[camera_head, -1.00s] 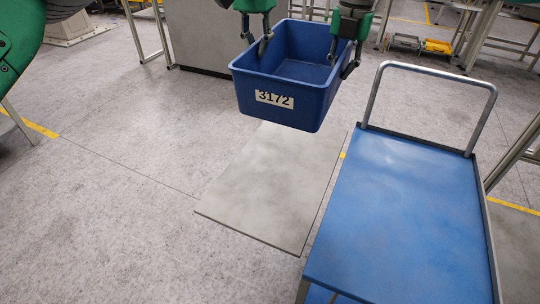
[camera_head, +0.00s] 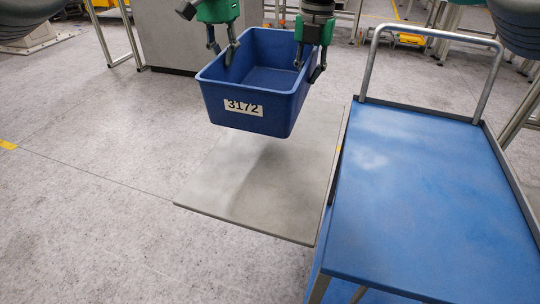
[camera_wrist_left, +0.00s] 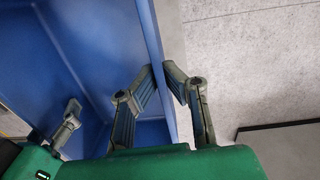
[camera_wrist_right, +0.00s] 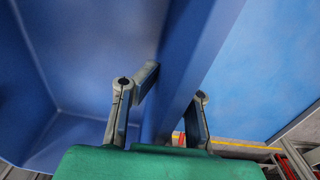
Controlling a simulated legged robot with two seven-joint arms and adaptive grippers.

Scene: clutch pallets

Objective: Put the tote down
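The blue tote (camera_head: 232,107), labelled 3172, hangs upright and looks empty. It is above a grey plate (camera_head: 250,200) lying on the floor, with a soft shadow under it. My left gripper (camera_head: 222,55) is at the tote's left side; in the left wrist view (camera_wrist_left: 163,78) its fingers straddle and close on the tote's wall. My right gripper (camera_head: 308,75) is at the right side; in the right wrist view (camera_wrist_right: 175,88) its fingers sit on both sides of that wall. The tote's wall hides part of the finger contact.
A blue platform cart (camera_head: 425,195) with a grey tubular handle (camera_head: 440,38) stands right of the plate, close beside it. A grey cabinet (camera_head: 190,40) stands behind the tote. The floor (camera_head: 80,200) left of the plate is clear.

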